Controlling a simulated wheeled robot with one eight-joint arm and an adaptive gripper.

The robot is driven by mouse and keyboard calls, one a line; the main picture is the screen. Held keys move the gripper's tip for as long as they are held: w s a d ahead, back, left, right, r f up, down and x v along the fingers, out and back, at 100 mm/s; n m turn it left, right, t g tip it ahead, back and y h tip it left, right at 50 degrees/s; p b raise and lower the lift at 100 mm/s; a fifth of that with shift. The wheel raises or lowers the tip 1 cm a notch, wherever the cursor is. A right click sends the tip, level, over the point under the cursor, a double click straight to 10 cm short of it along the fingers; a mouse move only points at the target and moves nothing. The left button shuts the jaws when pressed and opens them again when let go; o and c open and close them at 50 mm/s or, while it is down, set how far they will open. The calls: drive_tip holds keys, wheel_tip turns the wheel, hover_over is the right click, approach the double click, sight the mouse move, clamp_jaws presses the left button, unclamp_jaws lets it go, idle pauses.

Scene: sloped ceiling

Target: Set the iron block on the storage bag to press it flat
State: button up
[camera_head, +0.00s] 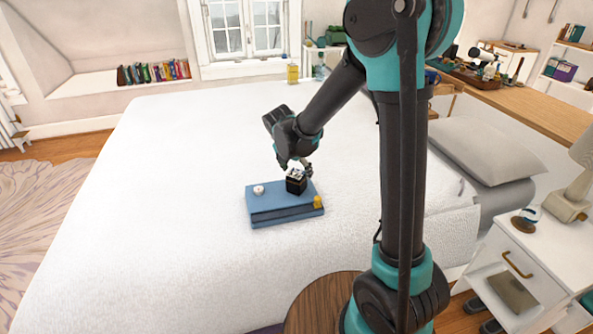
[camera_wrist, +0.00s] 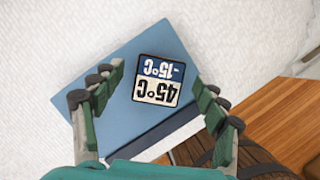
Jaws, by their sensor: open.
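The storage bag (camera_head: 270,212) is a flat blue slab with a dark front strip, lying on the white bed; it fills the middle of the wrist view (camera_wrist: 120,110). A black block (camera_head: 296,185), the only block I see, rests on top of the bag. In the wrist view, this block (camera_wrist: 159,80) shows a square blue-and-white face reading -15°C and 45°C; I cannot confirm it is iron. My gripper (camera_head: 297,168) is just above the block. In the wrist view, its open fingers (camera_wrist: 158,82) stand left and right of the block, with gaps on both sides.
A small white round item (camera_head: 258,190) is on the bag's left and a yellow item (camera_head: 317,202) at its right front corner. The bed (camera_head: 160,180) is clear around the bag. A pillow (camera_head: 487,150) and a white nightstand (camera_head: 520,255) stand to the right.

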drive_tip(key=shift+r, duration=0.1)
drive_tip(key=v, duration=1.2)
drive_tip(key=s+d+f+m+y, duration=0.1)
drive_tip(key=s+d+f+m, duration=0.5)
drive_tip(key=m, duration=0.9)
drive_tip(key=s+d+f+m+y, duration=0.1)
drive_tip(key=s+d+f+m, duration=0.5)
drive_tip(key=s+d+m, duration=0.7)
drive_tip(key=shift+d+f+m, duration=0.15)
drive_tip(key=shift+d+m, duration=0.65)
drive_tip(key=shift+m, duration=0.2)
idle(0.6)
